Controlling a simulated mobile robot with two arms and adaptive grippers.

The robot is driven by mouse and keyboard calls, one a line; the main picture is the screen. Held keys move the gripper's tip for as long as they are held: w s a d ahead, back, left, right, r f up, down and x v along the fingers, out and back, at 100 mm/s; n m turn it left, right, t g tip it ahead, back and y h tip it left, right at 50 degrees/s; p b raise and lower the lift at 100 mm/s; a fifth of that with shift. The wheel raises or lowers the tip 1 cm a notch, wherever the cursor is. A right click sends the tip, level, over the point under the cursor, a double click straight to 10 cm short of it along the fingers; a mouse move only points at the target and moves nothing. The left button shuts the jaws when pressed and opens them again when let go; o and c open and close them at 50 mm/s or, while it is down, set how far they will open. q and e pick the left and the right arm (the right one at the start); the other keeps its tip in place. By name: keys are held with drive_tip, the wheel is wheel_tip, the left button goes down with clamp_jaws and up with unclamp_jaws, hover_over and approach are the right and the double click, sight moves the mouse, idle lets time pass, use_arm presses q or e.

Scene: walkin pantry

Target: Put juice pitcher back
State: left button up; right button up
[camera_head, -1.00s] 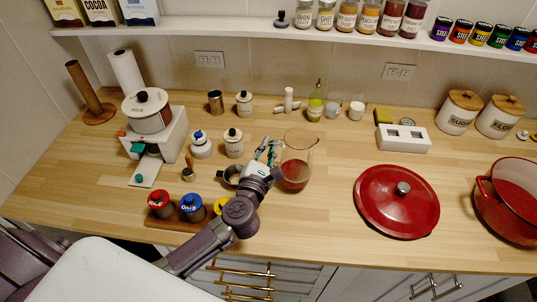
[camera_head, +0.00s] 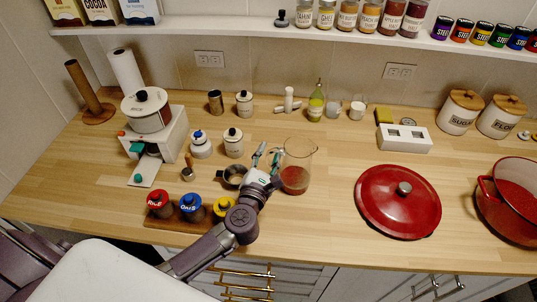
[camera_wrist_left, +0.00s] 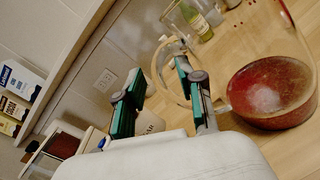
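The juice pitcher (camera_head: 296,178) is clear glass with red juice in the bottom. It stands upright on the wooden counter, right of my left gripper. In the left wrist view the pitcher (camera_wrist_left: 268,95) fills the right side, and its curved glass handle shows near the fingers. My left gripper (camera_head: 266,157) is open, with its two teal-padded fingers apart beside the handle side of the pitcher. In the wrist view the left gripper (camera_wrist_left: 160,85) shows a clear gap between the fingers. Whether a finger touches the handle is unclear. My right gripper is not in view.
A metal cup (camera_head: 232,176) sits close left of the gripper. Lidded jars in a wooden rack (camera_head: 170,224) stand at the front left. A red lid (camera_head: 385,215) and red pot (camera_head: 505,205) are at right. The counter between pitcher and red lid is clear.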

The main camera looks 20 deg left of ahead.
use_arm(q)
drive_tip(key=shift+r, duration=0.1)
drive_tip(key=shift+s, duration=0.1)
drive_tip(key=s+d+b, duration=0.1)
drive_tip(key=s+b, duration=0.1)
drive_tip(key=s, duration=0.9)
drive_tip(key=shift+s+d+b, duration=0.2)
drive_tip(key=shift+s+b, duration=0.2)
